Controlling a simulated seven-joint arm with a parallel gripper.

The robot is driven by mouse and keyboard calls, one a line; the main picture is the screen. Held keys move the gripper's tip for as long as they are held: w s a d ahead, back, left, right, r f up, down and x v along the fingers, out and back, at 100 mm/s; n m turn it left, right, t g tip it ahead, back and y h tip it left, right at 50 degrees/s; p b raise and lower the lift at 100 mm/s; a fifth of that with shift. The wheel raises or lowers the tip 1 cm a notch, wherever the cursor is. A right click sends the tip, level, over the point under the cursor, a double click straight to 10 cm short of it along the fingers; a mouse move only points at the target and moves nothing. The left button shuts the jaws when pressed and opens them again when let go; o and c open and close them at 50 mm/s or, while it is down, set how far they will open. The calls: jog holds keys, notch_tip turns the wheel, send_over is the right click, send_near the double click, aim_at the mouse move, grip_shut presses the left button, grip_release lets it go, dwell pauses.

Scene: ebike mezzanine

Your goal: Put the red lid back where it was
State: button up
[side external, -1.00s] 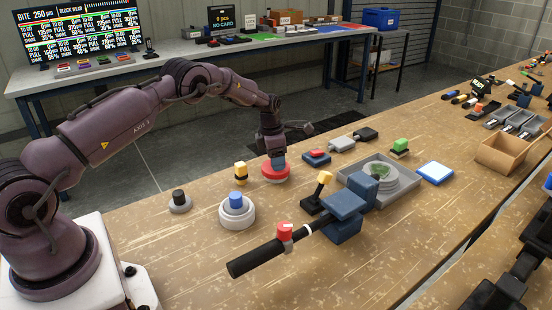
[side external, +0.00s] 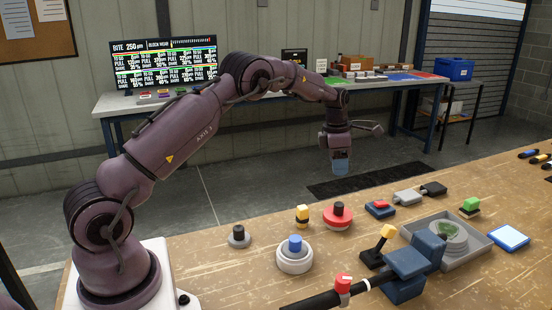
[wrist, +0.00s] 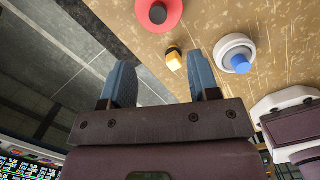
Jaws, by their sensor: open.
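The red lid (side external: 338,222) is a round red disc with a black knob. It lies on the wooden bench near its far edge, and what is under it cannot be seen. In the wrist view the red lid (wrist: 177,14) shows at the top, cut off by the frame. My gripper (side external: 340,166) hangs above and beyond the lid, apart from it, over the floor behind the bench. In the wrist view my gripper (wrist: 161,80) has its two blue fingers spread with nothing between them.
A white round pot with a blue knob (side external: 295,257), a yellow-topped piece (side external: 302,216) and a grey disc with a black knob (side external: 239,236) stand nearby. A blue clamp (side external: 407,262) and a grey tray (side external: 478,249) are to the right.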

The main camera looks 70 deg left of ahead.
jog(key=s+d+r+m+t, duration=0.1)
jog(key=s+d+r+m, duration=0.55)
jog(key=r, duration=0.25)
jog(key=s+d+r+m+t, duration=0.1)
jog(key=s+d+r+m, duration=0.55)
jog(key=r+m, duration=0.2)
jog(key=s+d+m+t, duration=0.1)
jog(key=s+d+m, duration=0.2)
jog(key=s+m, duration=0.5)
jog(key=s+d+m+t, duration=0.1)
jog(key=s+d+m, duration=0.3)
jog(key=s+m, duration=0.4)
jog(key=s, duration=0.4)
jog(key=shift+f+y, duration=0.25)
jog(key=shift+y, duration=0.05)
